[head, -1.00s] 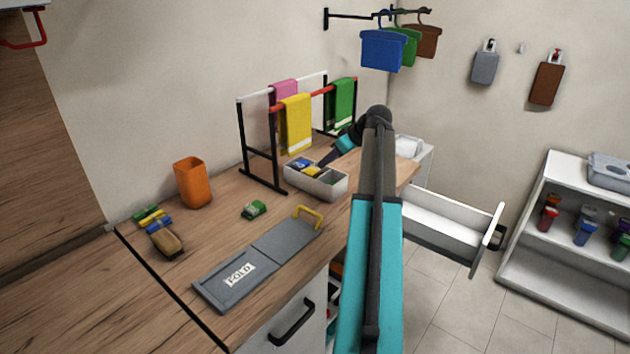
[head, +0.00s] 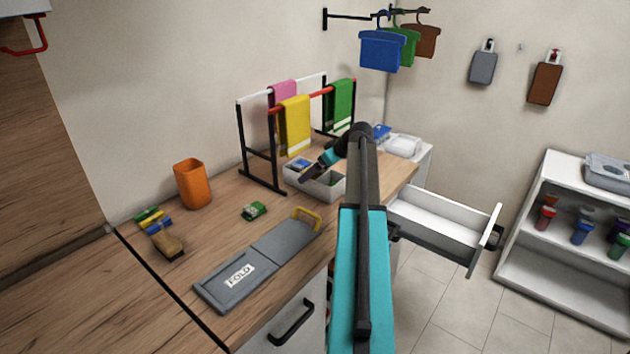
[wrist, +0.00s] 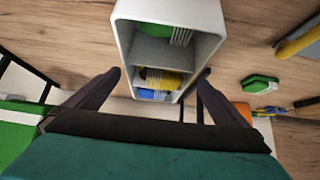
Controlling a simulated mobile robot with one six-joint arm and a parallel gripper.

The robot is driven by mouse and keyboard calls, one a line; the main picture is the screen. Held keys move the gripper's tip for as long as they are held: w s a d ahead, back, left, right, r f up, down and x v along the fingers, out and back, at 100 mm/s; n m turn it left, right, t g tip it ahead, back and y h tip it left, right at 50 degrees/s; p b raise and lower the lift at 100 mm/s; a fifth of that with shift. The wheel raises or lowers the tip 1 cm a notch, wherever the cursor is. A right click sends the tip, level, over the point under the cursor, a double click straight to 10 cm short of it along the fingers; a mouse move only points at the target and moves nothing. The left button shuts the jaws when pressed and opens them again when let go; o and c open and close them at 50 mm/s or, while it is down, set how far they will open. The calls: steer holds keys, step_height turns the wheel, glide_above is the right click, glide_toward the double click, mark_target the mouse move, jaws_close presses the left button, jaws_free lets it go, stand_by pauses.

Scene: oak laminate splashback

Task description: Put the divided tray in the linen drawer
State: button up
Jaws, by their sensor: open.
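The divided tray (head: 317,190) is a pale grey box standing on the wooden counter. In the wrist view the tray (wrist: 124,45) shows its compartments, with a green item in one and yellow and blue items in another. My gripper (head: 307,177) is over the tray, and its dark fingers (wrist: 160,73) are open. In the wrist view they lie to either side of the tray's narrower-looking end; I cannot tell whether they touch it. A white drawer (head: 445,216) stands open and looks empty at the right, beyond my arm. No label shows on it.
A drying rack (head: 258,152) with coloured towels stands behind the tray. A grey folding board (head: 225,283), a green item (head: 254,210), an orange cup (head: 193,184) and a brush (head: 167,244) are on the counter. A white shelf unit (head: 560,260) stands at the right, with open floor before it.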

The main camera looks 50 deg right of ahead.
steer(key=shift+w+f, duration=0.4)
steer(key=shift+f, duration=0.1)
steer(key=shift+w, duration=0.1)
steer(key=shift+p+x, duration=1.05)
steer(key=shift+x, duration=0.75)
steer(key=shift+w+f, duration=0.5)
steer(key=shift+w, duration=0.05)
steer(key=c, duration=1.3)
steer(key=shift+r, duration=0.1)
